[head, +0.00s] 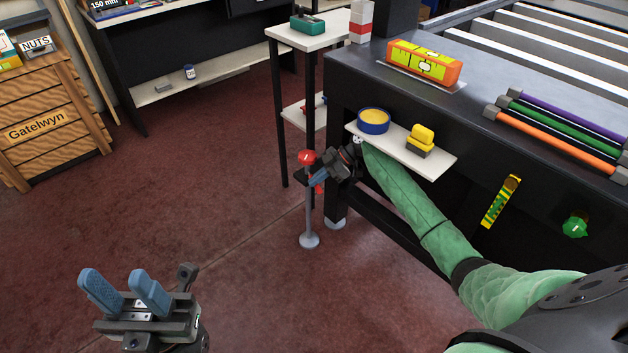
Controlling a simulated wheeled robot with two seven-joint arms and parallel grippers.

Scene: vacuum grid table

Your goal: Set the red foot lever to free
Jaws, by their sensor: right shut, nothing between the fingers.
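A red lever (306,157) with a rounded red head sits at the top of a grey post (308,222) that stands on a round foot on the floor, by the near left corner of the table. A smaller red part shows just below, partly hidden by my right gripper. My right gripper (316,178) is shut and empty, close beside the red head and the post; I cannot tell whether it touches them. My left gripper (119,282) is open and empty at the lower left, over bare floor, far from the lever. No free or lock marking is readable.
A white shelf (438,166) with a blue-and-yellow round tin (373,121) and a yellow block (422,136) juts out above my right forearm. The black table (350,75) and its leg stand right behind. A side stand (283,130) is to the left. The floor left is clear.

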